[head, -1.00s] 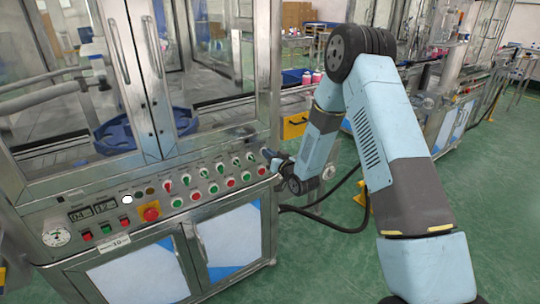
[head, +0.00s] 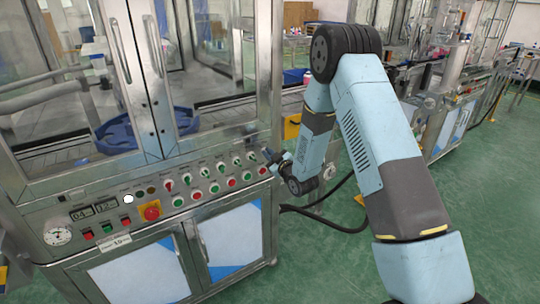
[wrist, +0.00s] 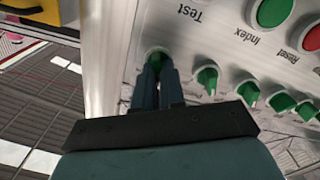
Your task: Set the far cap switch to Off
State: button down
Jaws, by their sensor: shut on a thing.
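The far cap switch is the green rotary knob (wrist: 157,53) at the end of the row, near the panel's metal edge in the wrist view. My gripper (wrist: 158,70) is shut on it, with a dark finger on each side. The fingers hide much of the knob, so its pointing direction and its label cannot be read. In the head view my gripper (head: 270,156) is at the right end of the control panel (head: 160,196), and hides the knob there.
More green knobs (wrist: 207,77) stand close beside the held one in a row. A green button (wrist: 273,10) and a red button (wrist: 313,38) are in the adjoining row. The green floor (head: 310,260) right of the cabinet is open, apart from black hoses (head: 340,227).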

jog(key=shift+d+f, duration=0.15)
jog(key=shift+d, duration=0.1)
dwell(0.3)
jog(key=c, duration=1.6)
grip_release()
jog(key=o, duration=0.4)
jog(key=shift+a, duration=0.15)
jog(key=v, duration=1.3)
jog(key=shift+s+d, duration=0.3)
